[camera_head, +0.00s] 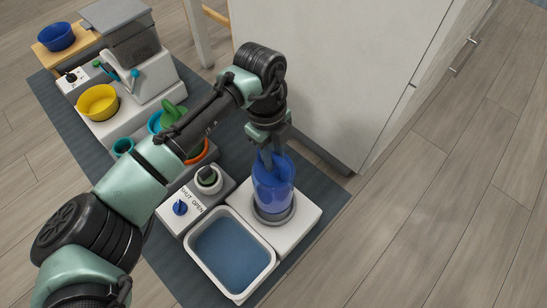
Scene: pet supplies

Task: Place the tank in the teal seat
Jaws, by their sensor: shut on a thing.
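The tank (273,187), a see-through blue container, stands upright at the right of the white base. My gripper (268,148) is above it and shut on its top part. The tank's bottom is at a round grey ring (275,219); I cannot tell whether it rests there or hangs just above. Teal shows on a small round cup-like piece (122,147) at the left, and a blue-teal ring (154,122) lies farther back, partly hidden by a green piece. I cannot tell which is the teal seat. My arm covers part of this area.
A white basin (233,287) of blue water lies front left of the tank. A blue knob (180,208) marked SHUT and OPEN is beside it. An orange ring (200,152) is partly behind my arm. A yellow bowl (98,102) stands farther back. A white cabinet (325,80) rises behind.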

